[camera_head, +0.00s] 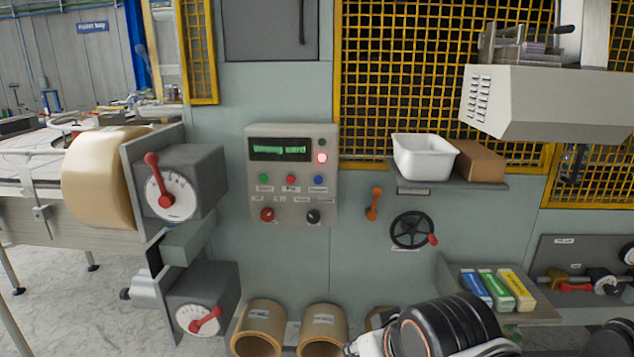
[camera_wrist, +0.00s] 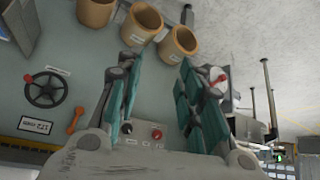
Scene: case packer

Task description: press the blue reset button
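The blue button (camera_head: 318,180) sits at the right of a row on the grey control panel (camera_head: 245,215), beside a red button (camera_head: 291,180) and a green button (camera_head: 264,180). A red lamp (camera_head: 321,157) glows above it, next to a display with green text. My gripper (camera_wrist: 158,62) is open and empty in the wrist view, which looks upside down at the machine front. The panel's lower edge with a red knob (camera_wrist: 156,134) and a black knob (camera_wrist: 126,127) shows between the fingers. The blue button is out of sight there.
Right of the panel are an orange lever (camera_head: 374,204), a black handwheel (camera_head: 411,230), and a shelf with a white bin (camera_head: 424,157) and a cardboard box (camera_head: 479,161). Brown rolls (camera_head: 259,326) stand below. A grey dial box (camera_head: 190,180) juts out at left.

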